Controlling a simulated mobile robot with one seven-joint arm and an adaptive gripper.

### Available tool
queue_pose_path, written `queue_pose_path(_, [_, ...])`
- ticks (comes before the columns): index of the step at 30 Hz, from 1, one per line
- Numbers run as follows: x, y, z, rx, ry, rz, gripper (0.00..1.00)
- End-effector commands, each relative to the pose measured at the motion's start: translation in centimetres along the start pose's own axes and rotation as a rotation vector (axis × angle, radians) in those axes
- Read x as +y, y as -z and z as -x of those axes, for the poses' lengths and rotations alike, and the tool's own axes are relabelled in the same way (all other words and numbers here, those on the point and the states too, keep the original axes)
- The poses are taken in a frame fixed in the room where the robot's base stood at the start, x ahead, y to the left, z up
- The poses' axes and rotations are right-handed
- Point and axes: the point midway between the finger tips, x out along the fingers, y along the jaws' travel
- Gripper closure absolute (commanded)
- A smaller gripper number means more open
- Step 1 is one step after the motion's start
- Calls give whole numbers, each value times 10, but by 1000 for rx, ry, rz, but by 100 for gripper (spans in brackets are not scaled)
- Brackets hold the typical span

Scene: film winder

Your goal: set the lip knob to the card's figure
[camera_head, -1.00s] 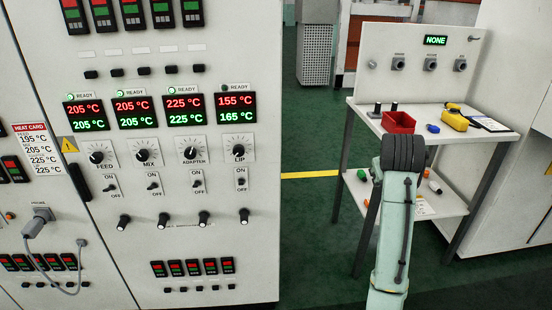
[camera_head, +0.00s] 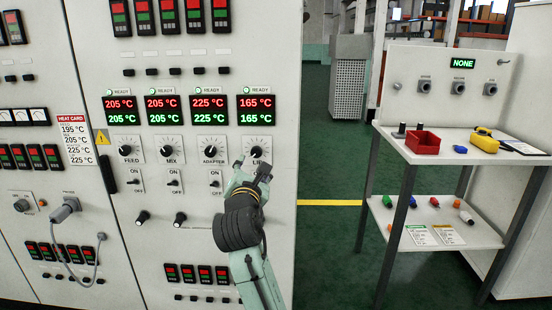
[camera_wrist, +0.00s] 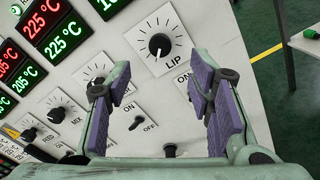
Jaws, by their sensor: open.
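The lip knob (camera_head: 257,152) is a black dial with a white pointer on the grey cabinet, rightmost of the knob row. In the wrist view the lip knob (camera_wrist: 160,46) is just beyond my fingertips. My gripper (camera_wrist: 159,80) is open and empty, with its purple-padded fingers spread below the knob, apart from it. In the head view my gripper (camera_head: 252,172) covers the knob's lower part and its switch. The lip display (camera_head: 256,109) reads 165 °C in red and 165 °C in green. The heat card (camera_head: 77,140) shows 225 °C on its bottom line.
The adapter knob (camera_head: 210,151), the mix knob (camera_head: 171,151) and the feed knob (camera_head: 130,151) sit to the left, with toggle switches below. A bench (camera_head: 400,152) with a red bin (camera_head: 422,143) stands at right. Green floor separates bench and cabinet.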

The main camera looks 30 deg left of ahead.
Motion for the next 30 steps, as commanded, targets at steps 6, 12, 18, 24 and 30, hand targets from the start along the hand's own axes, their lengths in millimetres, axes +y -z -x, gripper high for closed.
queue_pose_path(6, [0,-3,-33,2,4,0,52])
queue_pose_path(12, [0,-2,-72,2,5,-1,52])
queue_pose_path(18, [0,-2,-97,2,4,-2,52])
queue_pose_path(24, [-2,-1,-105,1,4,-3,52])
queue_pose_path(30, [-2,-1,-105,1,4,-3,52])
